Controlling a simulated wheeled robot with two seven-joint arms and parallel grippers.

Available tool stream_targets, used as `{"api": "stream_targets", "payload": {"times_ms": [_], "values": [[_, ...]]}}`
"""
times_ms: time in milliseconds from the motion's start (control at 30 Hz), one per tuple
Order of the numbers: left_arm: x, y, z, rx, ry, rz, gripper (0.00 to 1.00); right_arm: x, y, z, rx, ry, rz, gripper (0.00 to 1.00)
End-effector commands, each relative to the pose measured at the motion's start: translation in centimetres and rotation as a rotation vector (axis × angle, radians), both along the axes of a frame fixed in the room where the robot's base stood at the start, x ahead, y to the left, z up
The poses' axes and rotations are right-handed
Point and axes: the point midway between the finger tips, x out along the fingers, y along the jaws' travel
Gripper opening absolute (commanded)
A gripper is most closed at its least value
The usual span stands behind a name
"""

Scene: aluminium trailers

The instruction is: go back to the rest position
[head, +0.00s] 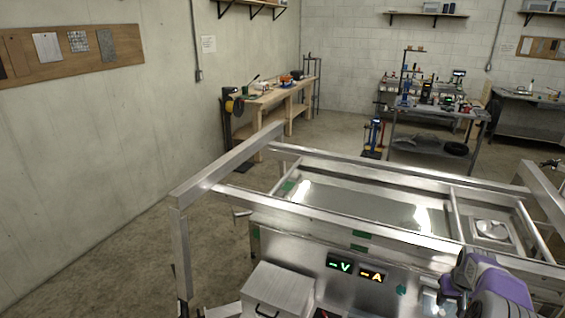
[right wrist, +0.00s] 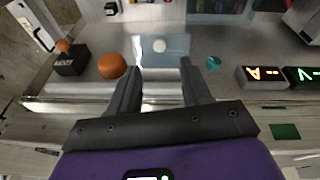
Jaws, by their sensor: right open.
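My right gripper (right wrist: 162,80) is open in the right wrist view, its two dark fingers apart with nothing between them. Beyond the fingertips is a pale plate with a round white button (right wrist: 159,46) on a metal panel. In the head view my purple right arm comes in at the lower right, and the right gripper (head: 438,298) is small and partly cut off over the trailer's front panel. My left gripper is in neither view.
The aluminium trailer frame (head: 345,218) fills the near right. Its panel carries a V display (head: 339,265) and an A display (head: 371,275). A metal box (head: 277,290) stands at the front. An orange knob (right wrist: 112,65) and a teal knob (right wrist: 213,63) flank the gripper. Floor at left is clear.

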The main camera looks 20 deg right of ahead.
Motion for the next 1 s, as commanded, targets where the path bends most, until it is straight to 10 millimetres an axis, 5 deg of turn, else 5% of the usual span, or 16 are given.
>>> {"api": "stream_targets", "payload": {"times_ms": [133,267,400,567,800,1000], "values": [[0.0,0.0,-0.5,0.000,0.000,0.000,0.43,1.3,1.9,-2.6,0.026,-0.001,0.025,0.48],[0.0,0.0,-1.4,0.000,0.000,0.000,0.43,3.8,6.7,-8.4,0.083,-0.007,0.080,0.48],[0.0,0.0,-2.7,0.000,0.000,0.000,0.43,6.0,14.5,-15.7,0.162,-0.014,0.148,0.48],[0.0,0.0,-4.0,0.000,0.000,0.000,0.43,6.1,24.5,-23.0,0.258,-0.010,0.214,0.48],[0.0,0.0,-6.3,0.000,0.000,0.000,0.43,0.9,40.0,-31.1,0.404,0.031,0.303,0.48],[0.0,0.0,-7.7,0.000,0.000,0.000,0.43,-6.0,48.8,-34.0,0.490,0.080,0.350,0.48]]}}
